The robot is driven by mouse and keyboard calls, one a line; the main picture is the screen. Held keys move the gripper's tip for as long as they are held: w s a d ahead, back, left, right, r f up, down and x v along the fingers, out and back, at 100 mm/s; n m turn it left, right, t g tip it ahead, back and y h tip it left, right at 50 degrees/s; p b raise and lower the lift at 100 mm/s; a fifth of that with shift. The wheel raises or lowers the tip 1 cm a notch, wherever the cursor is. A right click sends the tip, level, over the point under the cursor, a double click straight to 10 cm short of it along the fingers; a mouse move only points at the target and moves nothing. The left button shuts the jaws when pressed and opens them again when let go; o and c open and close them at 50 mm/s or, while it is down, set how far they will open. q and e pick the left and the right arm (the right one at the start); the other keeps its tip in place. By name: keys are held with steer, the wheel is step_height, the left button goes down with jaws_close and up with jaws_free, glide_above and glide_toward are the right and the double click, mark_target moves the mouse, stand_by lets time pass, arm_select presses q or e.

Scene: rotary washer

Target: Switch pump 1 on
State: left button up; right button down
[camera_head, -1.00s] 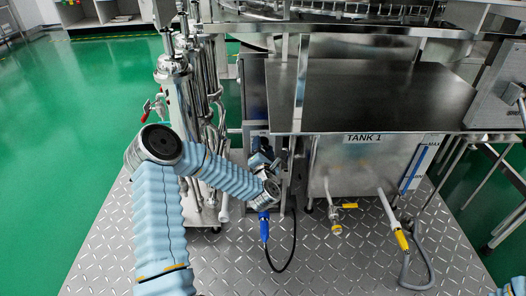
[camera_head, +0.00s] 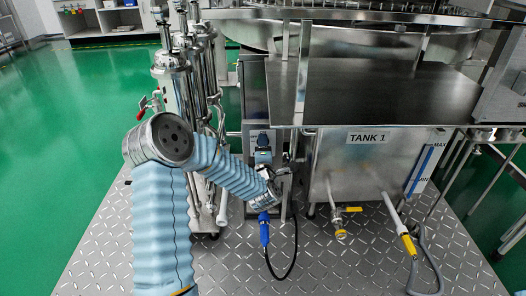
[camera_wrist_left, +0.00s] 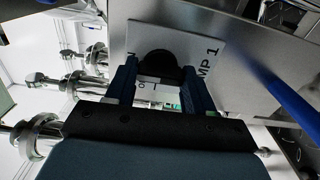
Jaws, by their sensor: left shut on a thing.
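The pump 1 switch is a dark round knob (camera_wrist_left: 160,66) on a white label plate (camera_wrist_left: 205,38) in the left wrist view. The plate reads "MP 1" at right, with the rest covered, and an "O" mark shows below the knob. My left gripper (camera_wrist_left: 160,76) has one dark blue finger on each side of the knob and is shut on it. In the head view my left gripper (camera_head: 264,155) is small, at the control box (camera_head: 257,90) left of the tank. Its exact contact is not clear there. My right gripper is not in view.
The steel tank marked TANK 1 (camera_head: 345,170) stands right of the box under a dark flat top (camera_head: 385,90). A blue plug with a black cable (camera_head: 264,230) hangs below my wrist. Steel pipework (camera_head: 185,85) stands at left.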

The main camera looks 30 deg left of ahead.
arm_select(q)
steer(key=shift+d+m, duration=0.1)
steer(key=shift+m, duration=0.2)
steer(key=o, duration=1)
steer(key=shift+o, duration=0.2)
steer(key=shift+s, duration=0.1)
steer(key=v, duration=1.3)
steer(key=shift+s, duration=0.3)
steer(key=shift+d, duration=0.1)
